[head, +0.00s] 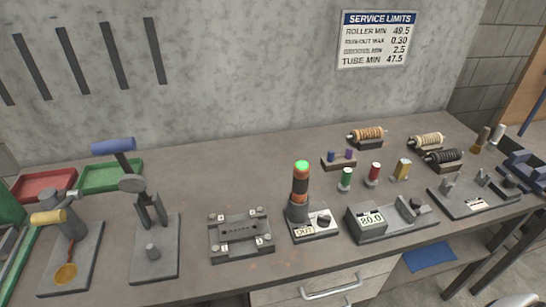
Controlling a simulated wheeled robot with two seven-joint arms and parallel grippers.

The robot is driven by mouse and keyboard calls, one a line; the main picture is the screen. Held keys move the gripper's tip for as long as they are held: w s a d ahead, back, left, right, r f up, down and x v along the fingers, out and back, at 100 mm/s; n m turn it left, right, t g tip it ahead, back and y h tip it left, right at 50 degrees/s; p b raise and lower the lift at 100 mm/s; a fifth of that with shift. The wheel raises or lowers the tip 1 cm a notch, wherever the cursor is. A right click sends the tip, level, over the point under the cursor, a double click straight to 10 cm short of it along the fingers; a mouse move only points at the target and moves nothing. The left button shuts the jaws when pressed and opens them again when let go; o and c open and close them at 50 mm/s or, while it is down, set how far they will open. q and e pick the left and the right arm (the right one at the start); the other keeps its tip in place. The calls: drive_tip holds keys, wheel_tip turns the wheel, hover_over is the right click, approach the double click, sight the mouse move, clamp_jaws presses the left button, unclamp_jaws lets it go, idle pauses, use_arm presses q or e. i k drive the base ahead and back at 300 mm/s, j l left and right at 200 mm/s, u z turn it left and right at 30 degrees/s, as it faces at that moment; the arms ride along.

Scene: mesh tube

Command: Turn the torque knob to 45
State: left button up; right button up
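A black knob (323,219) sits on the plate of a small device (314,234), right of a black and orange column (300,190) with a lit green top. A small label on that device's front is too small to read surely. To its right, a grey unit (369,234) has a display (371,220) that seems to read 80.0, and a dark round part (416,203) on its right side. No readable marking names the torque knob, and I cannot read the knob's setting. Neither of my grippers shows in the head view.
Two lever presses (150,245) (72,250) stand at the left, near red (45,184) and green (110,176) trays. A clamp block (240,236) lies left of the column. Several rollers (367,135) and small coloured cylinders (346,179) stand behind. A SERVICE LIMITS sign (377,40) hangs on the wall.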

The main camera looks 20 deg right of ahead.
sight(323, 221)
drive_tip(key=z, duration=1.05)
